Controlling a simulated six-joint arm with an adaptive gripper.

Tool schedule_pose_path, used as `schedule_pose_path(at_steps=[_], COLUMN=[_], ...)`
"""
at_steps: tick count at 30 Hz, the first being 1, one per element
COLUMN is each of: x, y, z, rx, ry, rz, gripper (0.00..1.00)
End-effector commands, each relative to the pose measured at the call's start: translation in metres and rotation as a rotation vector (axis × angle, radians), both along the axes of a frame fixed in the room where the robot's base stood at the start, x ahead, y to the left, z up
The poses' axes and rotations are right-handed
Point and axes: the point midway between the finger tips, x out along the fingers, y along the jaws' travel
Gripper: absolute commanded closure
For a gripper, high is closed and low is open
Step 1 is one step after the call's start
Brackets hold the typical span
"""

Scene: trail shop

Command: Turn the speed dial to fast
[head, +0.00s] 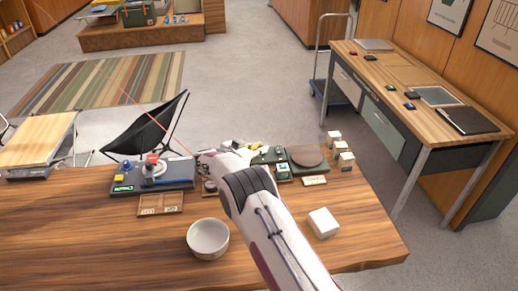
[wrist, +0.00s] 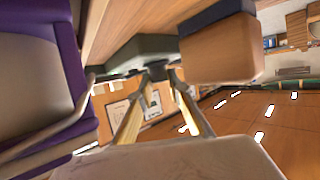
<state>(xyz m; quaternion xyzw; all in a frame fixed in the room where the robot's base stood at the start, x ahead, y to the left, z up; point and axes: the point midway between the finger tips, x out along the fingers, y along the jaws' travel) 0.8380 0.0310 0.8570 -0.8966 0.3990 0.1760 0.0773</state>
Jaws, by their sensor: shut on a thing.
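My gripper (head: 207,160) is at the end of my white arm, low over the back of the wooden table. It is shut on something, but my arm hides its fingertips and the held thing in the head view. A grey-blue device (head: 177,178) with a green display, a yellow part, a blue part and a red-and-white part stands just left of it. A small dark round thing (head: 209,187) shows below my wrist. A dark green unit with a round brown disc (head: 307,156) is to the right. I cannot tell which part is the speed dial.
A white bowl (head: 208,239) and a white block (head: 323,222) stand on the table (head: 80,235). A wooden tray (head: 160,203) lies in front of the device. Several small boxes (head: 345,160) stand at the right back. The front left is clear.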

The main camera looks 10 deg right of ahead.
Motion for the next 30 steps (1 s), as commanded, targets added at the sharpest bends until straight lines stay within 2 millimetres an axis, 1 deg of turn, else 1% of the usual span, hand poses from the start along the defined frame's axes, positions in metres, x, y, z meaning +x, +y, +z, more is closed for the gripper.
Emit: schedule_pose_path(at_steps=[1, 6, 14, 25, 26, 27, 28, 30], x=[0.0028, 0.0037, 0.0024, 0.0015, 0.0015, 0.0014, 0.0013, 0.0011], y=[-0.0009, -0.0006, 0.0001, 0.0009, 0.0009, 0.0010, 0.0010, 0.0010], z=[0.0024, 0.0034, 0.0033, 0.0031, 0.0031, 0.0029, 0.0027, 0.0022], rx=[-0.001, 0.000, 0.004, 0.005, 0.005, 0.005, 0.005, 0.006], ry=[-0.007, -0.009, -0.005, -0.003, -0.003, -0.002, -0.002, -0.001], rz=[-0.005, -0.035, -0.073, -0.079, -0.079, -0.079, -0.079, -0.080], gripper=[1.00, 1.00, 1.00, 1.00, 0.80, 0.69, 0.65, 0.65])
